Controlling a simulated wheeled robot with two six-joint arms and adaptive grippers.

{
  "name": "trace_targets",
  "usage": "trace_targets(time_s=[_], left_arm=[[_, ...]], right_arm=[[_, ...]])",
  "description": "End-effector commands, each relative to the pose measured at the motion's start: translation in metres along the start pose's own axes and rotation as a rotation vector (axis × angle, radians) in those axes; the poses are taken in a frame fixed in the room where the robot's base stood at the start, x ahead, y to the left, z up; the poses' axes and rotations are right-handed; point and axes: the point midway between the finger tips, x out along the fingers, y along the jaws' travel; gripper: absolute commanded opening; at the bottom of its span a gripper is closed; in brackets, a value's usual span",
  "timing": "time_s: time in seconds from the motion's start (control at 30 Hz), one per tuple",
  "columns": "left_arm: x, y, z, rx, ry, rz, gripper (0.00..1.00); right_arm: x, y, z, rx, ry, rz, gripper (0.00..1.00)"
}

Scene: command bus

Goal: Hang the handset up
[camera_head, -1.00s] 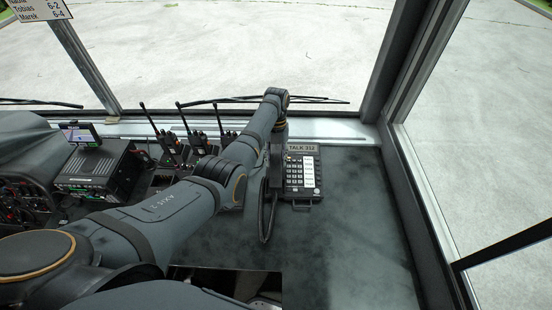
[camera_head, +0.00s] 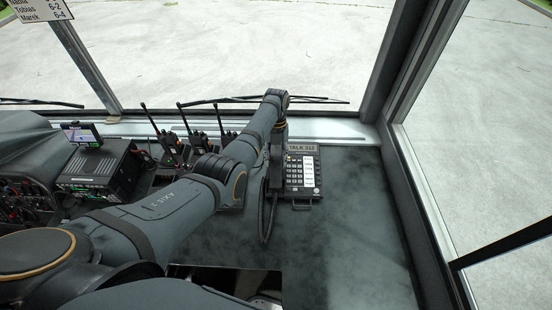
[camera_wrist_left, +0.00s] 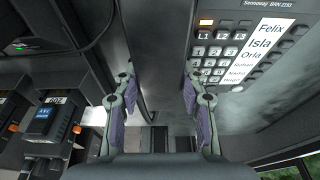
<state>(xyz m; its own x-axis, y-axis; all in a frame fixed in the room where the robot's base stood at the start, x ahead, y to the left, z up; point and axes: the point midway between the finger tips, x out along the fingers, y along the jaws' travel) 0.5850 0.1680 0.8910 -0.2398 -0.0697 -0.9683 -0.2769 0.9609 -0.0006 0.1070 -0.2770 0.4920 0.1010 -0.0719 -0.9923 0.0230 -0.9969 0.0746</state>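The desk phone unit (camera_head: 302,178), labelled TALK 312, stands on the dark dash at centre right. Its keypad and name list show in the left wrist view (camera_wrist_left: 232,48). The dark handset (camera_wrist_left: 158,60) appears as a long bar along the left side of the keypad. My left gripper (camera_wrist_left: 160,85) points down over it, its two fingers spread on either side of the bar, without a clear grip. In the head view the left gripper is largely hidden beside the phone. A dark cord (camera_head: 266,215) hangs in a loop at the near end. My right gripper is not in view.
Several handheld radios (camera_head: 170,146) stand left of the phone. A radio box (camera_head: 98,170) with a small screen (camera_head: 80,134) is farther left. The window post (camera_head: 415,205) bounds the right. The dash (camera_head: 350,220) in front of and right of the phone is clear.

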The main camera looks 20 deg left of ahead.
Motion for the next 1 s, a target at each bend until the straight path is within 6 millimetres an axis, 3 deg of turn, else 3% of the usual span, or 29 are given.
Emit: trace_targets(time_s=[0.03,0.13,0.5,1.0], left_arm=[[0.0,0.0,0.0,0.0,-0.001,0.0,0.51],[0.0,0.0,0.0,0.0,0.0,0.0,0.64],[-0.006,0.0,0.001,0.0,-0.002,-0.001,0.65],[-0.109,0.0,0.001,0.0,-0.002,0.0,0.65]], right_arm=[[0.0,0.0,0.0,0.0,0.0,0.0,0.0],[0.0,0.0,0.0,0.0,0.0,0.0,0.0],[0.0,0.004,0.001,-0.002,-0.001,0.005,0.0],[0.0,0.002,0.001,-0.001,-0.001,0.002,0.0]])
